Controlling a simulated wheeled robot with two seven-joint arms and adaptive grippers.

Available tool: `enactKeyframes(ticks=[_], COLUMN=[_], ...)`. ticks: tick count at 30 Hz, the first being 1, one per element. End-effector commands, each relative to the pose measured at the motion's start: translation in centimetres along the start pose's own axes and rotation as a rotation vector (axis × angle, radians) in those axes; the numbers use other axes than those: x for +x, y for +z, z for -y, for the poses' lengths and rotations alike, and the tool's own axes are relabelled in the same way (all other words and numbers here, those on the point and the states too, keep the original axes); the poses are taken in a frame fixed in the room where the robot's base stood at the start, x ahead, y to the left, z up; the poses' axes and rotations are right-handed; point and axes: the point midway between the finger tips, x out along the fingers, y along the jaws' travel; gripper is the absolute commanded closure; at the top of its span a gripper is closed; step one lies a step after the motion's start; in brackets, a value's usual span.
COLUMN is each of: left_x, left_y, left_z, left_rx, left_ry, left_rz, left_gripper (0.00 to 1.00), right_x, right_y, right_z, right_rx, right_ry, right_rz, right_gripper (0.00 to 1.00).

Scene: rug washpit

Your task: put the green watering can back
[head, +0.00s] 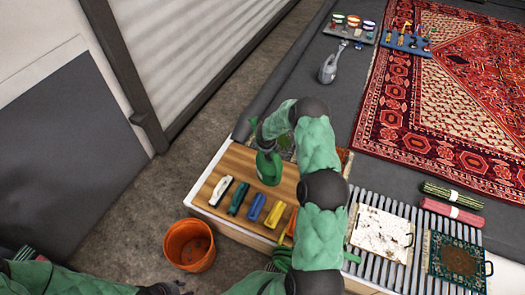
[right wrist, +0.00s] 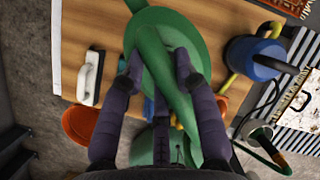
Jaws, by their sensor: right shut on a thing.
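My right gripper (right wrist: 157,68) is shut on the green watering can, which fills the middle of the right wrist view (right wrist: 160,25). My right arm covers part of the board's right side. I cannot tell whether the can's base touches the wood. A blue watering can (right wrist: 252,55) with a yellow part stands to the right in the right wrist view. My left gripper is out of view.
Brushes lie on the board: white (head: 221,190), teal (head: 238,198), blue (head: 252,207) and yellow (head: 274,214). An orange bucket (head: 189,245) stands on the floor at its near left. A slatted rack with a stained white piece (head: 380,234) is at the right. A red rug (head: 440,100) lies beyond.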

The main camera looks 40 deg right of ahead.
Motion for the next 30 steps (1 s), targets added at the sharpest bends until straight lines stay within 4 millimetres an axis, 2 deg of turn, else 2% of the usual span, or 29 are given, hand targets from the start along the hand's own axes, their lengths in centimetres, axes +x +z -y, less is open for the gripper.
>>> enactKeyframes(ticks=[9,18,22,30], left_x=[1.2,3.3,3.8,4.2], left_y=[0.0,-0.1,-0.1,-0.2], left_z=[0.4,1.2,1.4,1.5], left_rx=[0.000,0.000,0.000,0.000], left_ry=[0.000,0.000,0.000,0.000], left_rz=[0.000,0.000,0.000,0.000], left_gripper=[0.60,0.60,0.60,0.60], right_x=[3.8,8.7,9.9,10.8], right_y=[3.6,5.2,5.7,6.1], right_z=[0.2,-0.2,-0.2,-0.3], right_rx=[0.001,0.001,0.000,0.000], right_ry=[-0.001,0.000,-0.001,-0.001], right_rz=[0.004,0.003,0.004,0.003], right_gripper=[1.00,1.00,1.00,1.00])
